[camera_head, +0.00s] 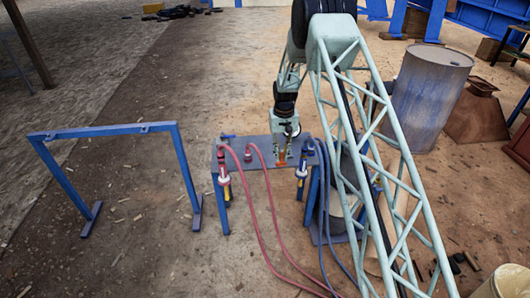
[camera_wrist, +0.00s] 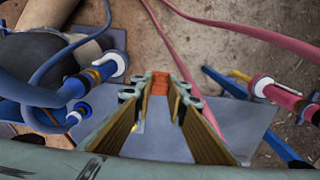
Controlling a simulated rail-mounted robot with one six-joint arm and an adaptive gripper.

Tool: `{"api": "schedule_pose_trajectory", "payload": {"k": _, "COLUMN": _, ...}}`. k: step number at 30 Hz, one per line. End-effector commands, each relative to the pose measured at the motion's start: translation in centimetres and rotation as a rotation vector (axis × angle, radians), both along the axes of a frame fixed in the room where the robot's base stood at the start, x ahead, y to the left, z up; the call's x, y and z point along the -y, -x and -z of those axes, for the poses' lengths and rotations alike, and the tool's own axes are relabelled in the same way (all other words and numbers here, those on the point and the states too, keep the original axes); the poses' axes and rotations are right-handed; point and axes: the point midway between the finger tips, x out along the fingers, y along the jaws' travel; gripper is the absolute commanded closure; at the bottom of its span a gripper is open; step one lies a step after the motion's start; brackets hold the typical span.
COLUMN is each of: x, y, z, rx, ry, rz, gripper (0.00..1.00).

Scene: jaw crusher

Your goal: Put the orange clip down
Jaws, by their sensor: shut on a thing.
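The orange clip (camera_wrist: 160,83) is between the fingertips of my gripper (camera_wrist: 159,92) in the wrist view, and the gripper is shut on it. In the head view the clip (camera_head: 281,165) shows as a small orange patch under my gripper (camera_head: 282,158), over the front part of the grey table (camera_head: 258,153). The grey table top also shows below the fingers in the wrist view (camera_wrist: 225,125). I cannot tell whether the clip touches the table. The fingers hide part of it.
Red hoses (camera_head: 262,215) and blue hoses (camera_head: 326,205) run from fittings on the table to the ground. A blue valve handle (camera_head: 228,137) is at the table's back left. A blue frame (camera_head: 110,132) stands left. A large grey drum (camera_head: 428,95) stands right.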

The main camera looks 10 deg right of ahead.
Motion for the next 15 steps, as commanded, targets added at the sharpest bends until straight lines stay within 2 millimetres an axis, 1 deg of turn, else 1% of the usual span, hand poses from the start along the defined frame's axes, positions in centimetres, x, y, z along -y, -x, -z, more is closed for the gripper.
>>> {"api": "schedule_pose_trajectory", "payload": {"k": 3, "x": 0.4, "y": -1.1, "z": 0.5, "rx": 0.0, "ry": 0.0, "rz": 0.004, "gripper": 0.99}}
{"api": "schedule_pose_trajectory", "payload": {"k": 6, "x": 0.5, "y": -1.6, "z": 0.7, "rx": 0.0, "ry": 0.0, "rz": 0.006, "gripper": 0.99}}
{"api": "schedule_pose_trajectory", "payload": {"k": 15, "x": 0.6, "y": -1.7, "z": 0.8, "rx": 0.0, "ry": 0.0, "rz": 0.006, "gripper": 0.99}}
